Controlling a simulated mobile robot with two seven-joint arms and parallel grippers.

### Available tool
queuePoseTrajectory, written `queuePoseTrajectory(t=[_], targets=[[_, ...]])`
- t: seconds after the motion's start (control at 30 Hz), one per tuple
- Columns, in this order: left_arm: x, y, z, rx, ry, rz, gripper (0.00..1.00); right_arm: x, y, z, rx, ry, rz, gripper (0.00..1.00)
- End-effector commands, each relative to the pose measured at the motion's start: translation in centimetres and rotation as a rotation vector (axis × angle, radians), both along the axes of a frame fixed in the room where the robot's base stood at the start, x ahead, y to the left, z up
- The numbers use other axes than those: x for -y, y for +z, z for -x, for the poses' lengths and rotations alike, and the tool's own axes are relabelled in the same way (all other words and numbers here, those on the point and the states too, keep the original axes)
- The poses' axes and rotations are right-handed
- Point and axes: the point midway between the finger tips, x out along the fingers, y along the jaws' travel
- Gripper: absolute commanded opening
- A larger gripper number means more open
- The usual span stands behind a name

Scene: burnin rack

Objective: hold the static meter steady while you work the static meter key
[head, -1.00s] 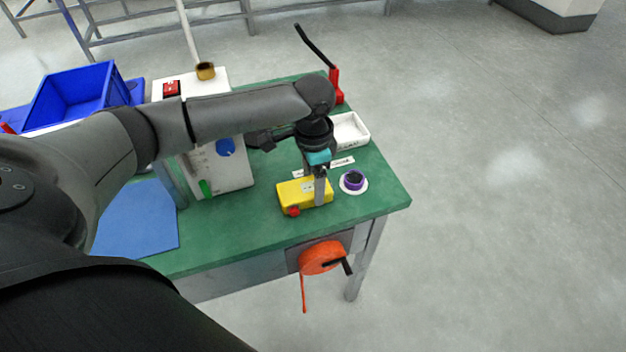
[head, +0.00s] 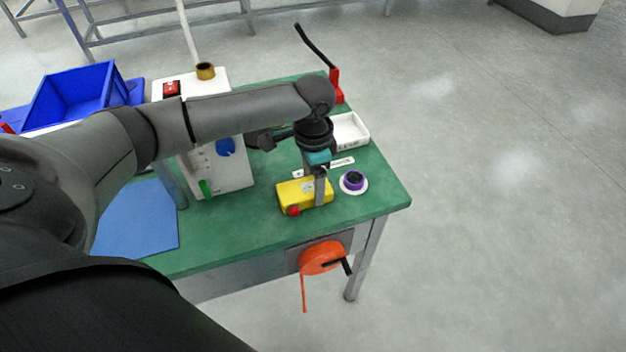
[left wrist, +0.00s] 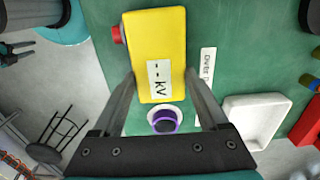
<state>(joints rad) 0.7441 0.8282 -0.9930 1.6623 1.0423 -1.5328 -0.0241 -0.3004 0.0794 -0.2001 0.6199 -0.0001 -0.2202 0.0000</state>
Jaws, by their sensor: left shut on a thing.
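The static meter (head: 291,190) is a yellow box lying on the green bench top near its front right. Its red key (head: 294,210) is on the side facing the front edge; it also shows in the left wrist view (left wrist: 117,34). In the left wrist view the yellow meter (left wrist: 158,28) carries a white label reading "-- kV". My left gripper (head: 319,198) comes down from above and is shut on the meter, one finger on either side of its end. The far finger is partly hidden in the head view.
A purple-and-black knob on a white disc (head: 353,182) sits just right of the meter. A white tray (head: 362,143) and a red-based lever (head: 336,88) stand behind. An orange crank reel (head: 320,257) hangs on the bench front. A blue mat (head: 140,222) lies left.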

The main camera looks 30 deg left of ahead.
Motion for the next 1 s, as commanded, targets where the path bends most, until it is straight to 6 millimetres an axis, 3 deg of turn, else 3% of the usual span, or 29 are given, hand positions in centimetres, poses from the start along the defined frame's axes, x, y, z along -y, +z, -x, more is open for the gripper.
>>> queuePoseTrajectory(t=[0.07,0.37,1.0], targets=[[0.01,0.03,-0.02,0.001,0.000,0.001,0.14,0.01,0.00,0.01,0.000,0.000,0.000,0.34],[0.01,0.03,-0.02,0.001,0.000,0.001,0.14,0.02,0.00,0.00,0.000,0.000,0.000,0.01],[0.01,0.03,-0.02,0.001,0.000,0.001,0.14,0.03,0.00,-0.03,0.000,0.000,0.001,0.00]])
